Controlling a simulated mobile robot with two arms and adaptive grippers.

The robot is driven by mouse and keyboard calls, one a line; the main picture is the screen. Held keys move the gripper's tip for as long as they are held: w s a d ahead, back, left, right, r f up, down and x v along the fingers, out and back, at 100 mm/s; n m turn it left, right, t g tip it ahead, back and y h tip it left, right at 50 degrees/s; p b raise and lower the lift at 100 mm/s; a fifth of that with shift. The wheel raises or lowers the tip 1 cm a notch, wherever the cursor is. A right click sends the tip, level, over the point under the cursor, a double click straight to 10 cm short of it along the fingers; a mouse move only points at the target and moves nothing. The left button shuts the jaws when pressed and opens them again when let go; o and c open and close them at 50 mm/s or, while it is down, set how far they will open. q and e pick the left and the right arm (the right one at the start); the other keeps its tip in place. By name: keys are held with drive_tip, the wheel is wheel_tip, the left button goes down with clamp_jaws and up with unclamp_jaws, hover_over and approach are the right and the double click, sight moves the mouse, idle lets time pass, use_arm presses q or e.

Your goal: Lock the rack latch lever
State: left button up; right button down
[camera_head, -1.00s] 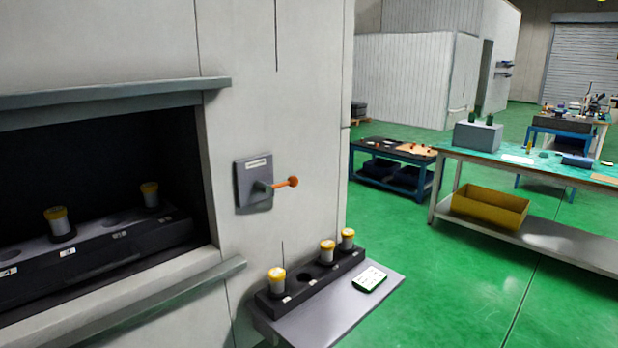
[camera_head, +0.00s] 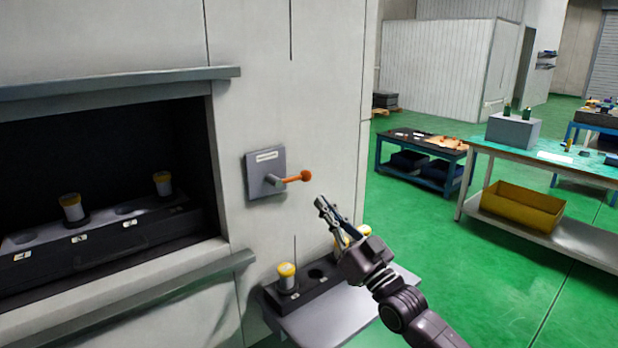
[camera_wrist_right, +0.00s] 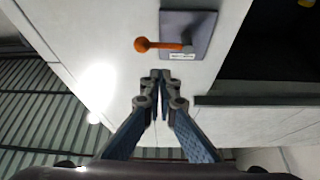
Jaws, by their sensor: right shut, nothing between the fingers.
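The rack latch lever (camera_head: 297,178) is an orange rod with a round knob, on a grey square plate (camera_head: 259,160) with a white label, fixed to the pale machine wall. It sticks out to the right, roughly level. In the right wrist view the lever (camera_wrist_right: 160,45) and its plate (camera_wrist_right: 196,22) show beyond the fingertips. My right gripper (camera_head: 321,203) is below and slightly right of the knob, apart from it. Its fingers are shut and empty; they also show in the right wrist view (camera_wrist_right: 160,76). My left gripper is not in view.
Left of the lever is an open dark bay holding a numbered rack (camera_head: 105,232) with yellow-capped jars. Below the lever a grey shelf (camera_head: 335,322) carries a black holder (camera_head: 300,292) with yellow-capped jars, partly hidden by my right arm. Workbenches stand right; green floor lies between.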

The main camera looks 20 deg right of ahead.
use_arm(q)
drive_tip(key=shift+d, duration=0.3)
use_arm(e)
drive_tip(key=r, duration=0.1)
drive_tip(key=d+r, duration=0.1)
drive_tip(key=shift+s+r+t, duration=0.1)
drive_tip(key=shift+r+t, duration=0.2)
drive_tip(key=shift+t, duration=0.1)
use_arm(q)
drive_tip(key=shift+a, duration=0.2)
use_arm(e)
drive_tip(key=p+x, duration=0.3)
drive_tip(key=x, duration=0.7)
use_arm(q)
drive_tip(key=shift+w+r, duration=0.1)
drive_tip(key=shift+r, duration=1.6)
use_arm(e)
drive_tip(key=shift+w+a+f, duration=0.15)
drive_tip(key=shift+f, duration=0.85)
drive_tip(key=shift+w+a+f, duration=0.15)
drive_tip(key=shift+w+f, duration=0.05)
drive_tip(key=shift+f, duration=0.85)
